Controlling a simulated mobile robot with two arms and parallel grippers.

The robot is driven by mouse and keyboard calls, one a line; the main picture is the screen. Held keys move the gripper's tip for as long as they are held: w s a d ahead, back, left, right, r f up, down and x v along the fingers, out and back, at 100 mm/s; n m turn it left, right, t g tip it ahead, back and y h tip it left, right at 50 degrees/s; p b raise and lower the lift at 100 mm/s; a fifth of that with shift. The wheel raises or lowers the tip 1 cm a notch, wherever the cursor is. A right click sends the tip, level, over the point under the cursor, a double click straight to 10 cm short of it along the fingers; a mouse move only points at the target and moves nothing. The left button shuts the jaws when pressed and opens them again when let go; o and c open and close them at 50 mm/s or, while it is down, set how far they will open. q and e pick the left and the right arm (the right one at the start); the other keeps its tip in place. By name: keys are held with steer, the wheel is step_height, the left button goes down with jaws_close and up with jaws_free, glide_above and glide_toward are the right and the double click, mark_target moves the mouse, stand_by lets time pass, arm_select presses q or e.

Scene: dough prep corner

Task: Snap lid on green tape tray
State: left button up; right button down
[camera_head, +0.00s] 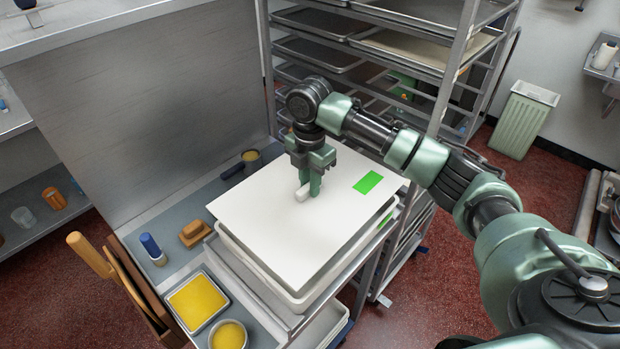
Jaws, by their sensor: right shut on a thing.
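A flat white lid (265,222) with a green tape patch (368,182) covers most of a white tray (298,303). A second green tape mark (385,220) shows on the tray's right side. My right gripper (311,190) points down at the middle of the lid and is shut on its small white handle (305,198). The lid lies roughly level over the tray rim, which shows along the front and left edges. I cannot tell whether the lid touches the rim all round. The tray's inside is hidden. My left gripper is not in view.
The tray stands on a metal cart beside a tall rack (455,75) of sheet pans. A green bin (523,120) stands behind right.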

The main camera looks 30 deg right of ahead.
steer(key=shift+s+f, duration=0.15)
steer(key=shift+f, duration=2.3)
steer(key=shift+f, duration=0.85)
steer(key=c, duration=1.3)
jaws_free()
steer(key=shift+o, duration=0.2)
